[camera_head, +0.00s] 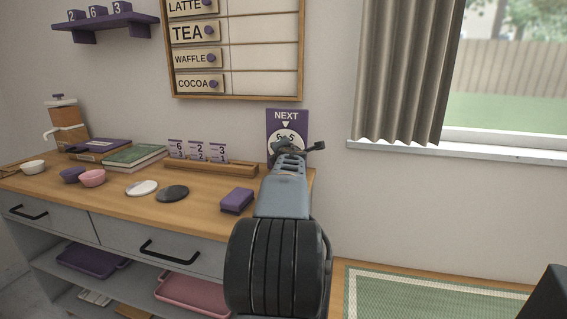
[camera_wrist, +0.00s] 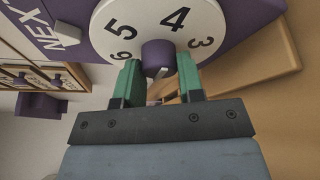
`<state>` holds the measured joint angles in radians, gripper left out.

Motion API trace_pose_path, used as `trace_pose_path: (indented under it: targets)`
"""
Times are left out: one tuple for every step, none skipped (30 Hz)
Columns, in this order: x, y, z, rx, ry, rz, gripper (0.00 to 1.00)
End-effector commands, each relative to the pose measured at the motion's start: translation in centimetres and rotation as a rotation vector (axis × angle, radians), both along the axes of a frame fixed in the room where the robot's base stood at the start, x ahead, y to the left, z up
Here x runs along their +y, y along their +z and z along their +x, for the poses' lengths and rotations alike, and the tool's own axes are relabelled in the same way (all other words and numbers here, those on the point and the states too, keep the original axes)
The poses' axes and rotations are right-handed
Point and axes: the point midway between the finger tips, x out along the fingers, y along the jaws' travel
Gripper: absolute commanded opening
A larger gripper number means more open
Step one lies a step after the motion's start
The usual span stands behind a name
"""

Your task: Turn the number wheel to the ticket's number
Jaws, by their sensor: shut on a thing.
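The purple NEXT sign (camera_head: 287,117) stands at the right end of the counter, with a white arrow pointing down at the number wheel (camera_head: 290,136). The digits 6 and 5 show below the arrow, which sits roughly between them. In the wrist view the white wheel (camera_wrist: 205,22) shows 6, 5, 4 and 3, with a purple knob (camera_wrist: 158,53) at its centre. My gripper (camera_wrist: 159,72) is shut on the knob, one green fingertip on each side. In the head view my gripper (camera_head: 290,153) hides the wheel's lower part. I cannot tell which card is the ticket.
A wooden rack (camera_head: 210,168) holds number cards left of the sign. A purple block (camera_head: 237,200) lies on the counter (camera_head: 120,211) near my arm. The wall shelf (camera_head: 105,27) carries number blocks. A menu board (camera_head: 265,97) hangs above. Bowls, coasters and books stand farther left.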

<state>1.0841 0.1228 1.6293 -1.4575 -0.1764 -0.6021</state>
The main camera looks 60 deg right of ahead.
Motion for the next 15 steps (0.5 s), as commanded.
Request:
trace_pose_path:
  targets:
    - [-0.01,-0.61,-0.02,-0.038,0.000,0.012,0.12]
    - [0.00,-0.61,-0.01,-0.061,0.001,0.019,0.12]
    - [0.01,-0.58,-0.01,-0.092,0.000,0.029,0.12]
    - [0.00,-0.56,-0.02,-0.115,0.000,0.036,0.12]
    - [-0.01,-0.53,-0.01,-0.135,-0.001,0.042,0.12]
    - [-0.01,-0.51,-0.03,-0.162,-0.001,0.050,0.12]
    - [-0.01,-0.48,-0.02,-0.181,0.000,0.056,0.12]
    - [0.00,-0.47,-0.02,-0.199,0.000,0.062,0.12]
    - [0.00,-0.45,-0.02,-0.223,0.001,0.070,0.12]
    - [0.00,-0.44,-0.02,-0.240,0.001,0.075,0.12]
    - [0.00,-0.43,-0.03,-0.255,0.000,0.080,0.12]
    - [0.00,-0.41,-0.02,-0.273,0.000,0.086,0.12]
    - [-0.01,-0.39,-0.03,-0.286,0.000,0.090,0.12]
    - [-0.01,-0.37,-0.03,-0.299,-0.001,0.094,0.12]
    - [-0.01,-0.33,-0.04,-0.313,0.000,0.098,0.12]
